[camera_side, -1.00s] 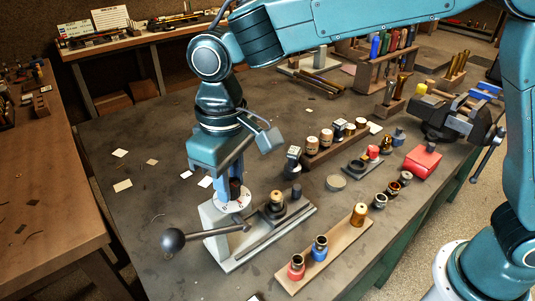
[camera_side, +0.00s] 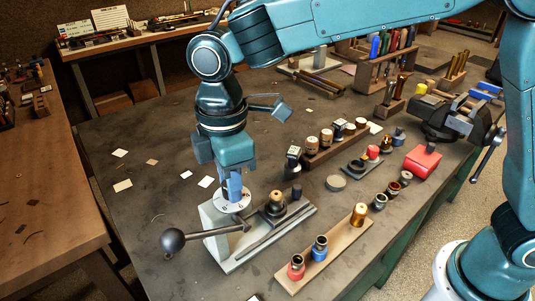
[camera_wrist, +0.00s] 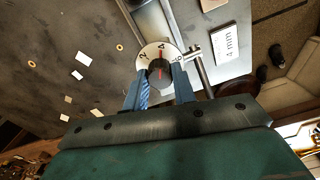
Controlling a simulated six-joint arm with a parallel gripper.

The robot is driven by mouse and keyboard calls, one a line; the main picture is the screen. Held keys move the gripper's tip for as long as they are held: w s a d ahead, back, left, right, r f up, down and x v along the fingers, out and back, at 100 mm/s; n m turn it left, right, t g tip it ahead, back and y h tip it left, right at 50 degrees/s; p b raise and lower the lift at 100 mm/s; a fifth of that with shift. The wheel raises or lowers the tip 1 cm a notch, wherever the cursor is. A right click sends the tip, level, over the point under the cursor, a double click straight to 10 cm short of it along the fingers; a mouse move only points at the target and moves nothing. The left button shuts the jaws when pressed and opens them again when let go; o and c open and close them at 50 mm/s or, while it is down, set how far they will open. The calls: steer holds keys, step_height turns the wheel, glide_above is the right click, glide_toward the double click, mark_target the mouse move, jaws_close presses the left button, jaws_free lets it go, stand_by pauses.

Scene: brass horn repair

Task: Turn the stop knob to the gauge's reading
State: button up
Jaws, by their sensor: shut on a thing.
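The stop knob (camera_wrist: 158,70) is a dark round knob with a red line, in the middle of a white dial (camera_wrist: 144,60) marked 2, 4 and 6. The red line points close to the 4. My gripper (camera_wrist: 161,88) has its blue fingers on either side of the knob and is shut on it. In the side view my gripper (camera_side: 234,190) points down onto the dial (camera_side: 232,203), and its fingers hide the knob. A white plate reading "4 mm" (camera_wrist: 229,43) lies right of the dial in the wrist view. I cannot make out a separate gauge face.
The dial sits on a pale metal fixture (camera_side: 213,223) with a ball-ended lever (camera_side: 173,240) in front. A wooden strip (camera_side: 336,252) with several small parts lies to its right. A red box (camera_side: 422,162) and a vise (camera_side: 450,118) stand farther right. The bench left of the fixture is mostly clear.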

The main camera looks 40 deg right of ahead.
steer(key=n, duration=0.5)
steer(key=shift+r+n, duration=0.1)
steer(key=shift+n, duration=0.2)
steer(key=n, duration=0.5)
steer(key=shift+n, duration=0.3)
steer(key=o, duration=1)
steer(key=shift+r, duration=0.1)
steer(key=shift+r, duration=6.8)
